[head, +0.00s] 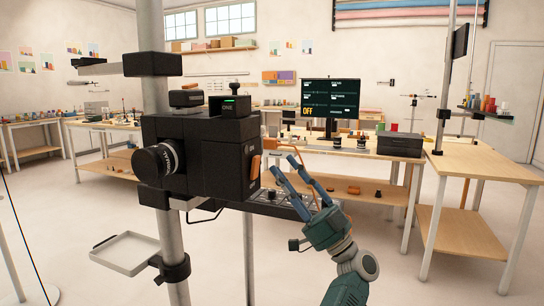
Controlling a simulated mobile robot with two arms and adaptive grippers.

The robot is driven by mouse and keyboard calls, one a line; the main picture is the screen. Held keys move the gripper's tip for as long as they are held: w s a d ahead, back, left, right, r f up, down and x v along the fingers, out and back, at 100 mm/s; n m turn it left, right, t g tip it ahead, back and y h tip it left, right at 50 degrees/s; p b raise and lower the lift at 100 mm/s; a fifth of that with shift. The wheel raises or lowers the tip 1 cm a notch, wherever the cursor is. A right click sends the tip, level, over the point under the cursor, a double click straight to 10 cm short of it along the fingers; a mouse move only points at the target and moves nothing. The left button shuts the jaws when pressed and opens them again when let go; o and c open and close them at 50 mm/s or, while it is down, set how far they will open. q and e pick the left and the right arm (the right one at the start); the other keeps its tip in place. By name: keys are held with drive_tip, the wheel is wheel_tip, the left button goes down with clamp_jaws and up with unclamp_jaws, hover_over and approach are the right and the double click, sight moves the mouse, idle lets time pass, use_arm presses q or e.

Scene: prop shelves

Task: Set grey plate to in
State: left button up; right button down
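A black camera-like unit (215,160) with a round lens is fixed on a grey upright post. A grey plate (282,201) with small marks or holes sticks out at its lower right; part of it is hidden behind my gripper. I cannot tell for certain whether this is the task's grey plate, or how far in it sits.
An orange piece (255,167) is on the unit's right face. A shallow pale tray (125,252) hangs low left of the post. Behind stand wooden workbenches (470,163) and a monitor (331,103) reading OFF. Floor at the lower right is clear.

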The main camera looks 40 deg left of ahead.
use_arm(q)
drive_tip(key=shift+v, duration=1.65)
